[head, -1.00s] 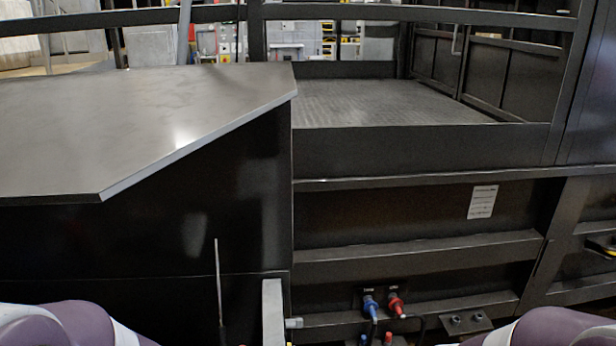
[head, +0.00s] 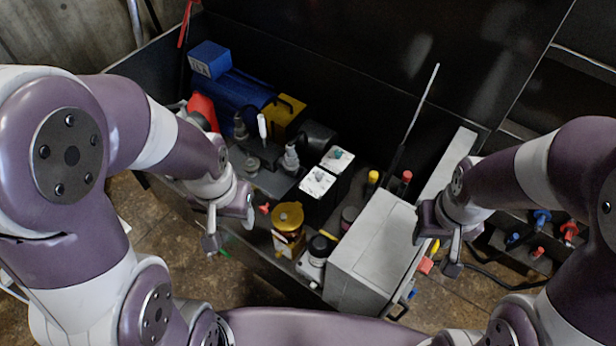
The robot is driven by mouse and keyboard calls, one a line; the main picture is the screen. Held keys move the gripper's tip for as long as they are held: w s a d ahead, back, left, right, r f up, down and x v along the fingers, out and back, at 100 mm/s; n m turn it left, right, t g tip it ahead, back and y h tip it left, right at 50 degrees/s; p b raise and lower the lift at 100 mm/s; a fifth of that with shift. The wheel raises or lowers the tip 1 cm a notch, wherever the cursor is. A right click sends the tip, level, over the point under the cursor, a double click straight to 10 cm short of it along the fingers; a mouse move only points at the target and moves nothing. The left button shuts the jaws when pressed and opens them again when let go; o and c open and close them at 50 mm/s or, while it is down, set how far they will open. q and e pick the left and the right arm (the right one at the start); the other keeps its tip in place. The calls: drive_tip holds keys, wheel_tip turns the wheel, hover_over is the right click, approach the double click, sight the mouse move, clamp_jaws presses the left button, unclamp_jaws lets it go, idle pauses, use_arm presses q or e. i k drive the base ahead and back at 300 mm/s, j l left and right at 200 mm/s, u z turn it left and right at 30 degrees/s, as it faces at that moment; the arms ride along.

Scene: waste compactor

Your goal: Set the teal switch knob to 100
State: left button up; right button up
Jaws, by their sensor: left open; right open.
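A small teal knob (head: 338,154) sits on the white top of a black box (head: 334,168) near the middle of the head view. Its pointer and scale are too small to read. A second white-topped black box (head: 318,185) stands just in front of it. My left gripper (head: 230,226) is open and empty, to the left of and nearer than the knob. My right gripper (head: 439,246) is open and empty, to the right, beside the grey cabinet. Neither gripper touches the knob.
A grey cabinet (head: 372,250) stands right of the boxes. A gold-topped part (head: 288,216), a white lever (head: 262,126), a blue motor (head: 232,95) and a yellow block (head: 283,118) crowd the unit. A thin rod (head: 424,103) rises behind. Red and blue connectors (head: 569,229) are at right.

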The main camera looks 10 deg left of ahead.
sight(338, 153)
drive_tip(key=l+u, duration=0.1)
drive_tip(key=l, duration=0.35)
drive_tip(key=k+l+u, duration=0.1)
drive_tip(key=l, duration=0.35)
drive_tip(key=k+l, duration=0.15)
drive_tip(key=l, duration=0.3)
drive_tip(key=l+u, duration=0.15)
drive_tip(key=l, duration=0.3)
drive_tip(key=k+l+u, duration=0.1)
drive_tip(key=l, duration=0.3)
drive_tip(key=i+l+u, duration=0.1)
drive_tip(key=i+l, duration=0.15)
drive_tip(key=i+l+u, duration=0.15)
drive_tip(key=l, duration=0.3)
drive_tip(key=i+l+u, duration=0.1)
drive_tip(key=i+l, duration=0.25)
drive_tip(key=i+l+u, duration=0.15)
drive_tip(key=l, duration=0.3)
drive_tip(key=i+l, duration=0.1)
drive_tip(key=i, duration=0.25)
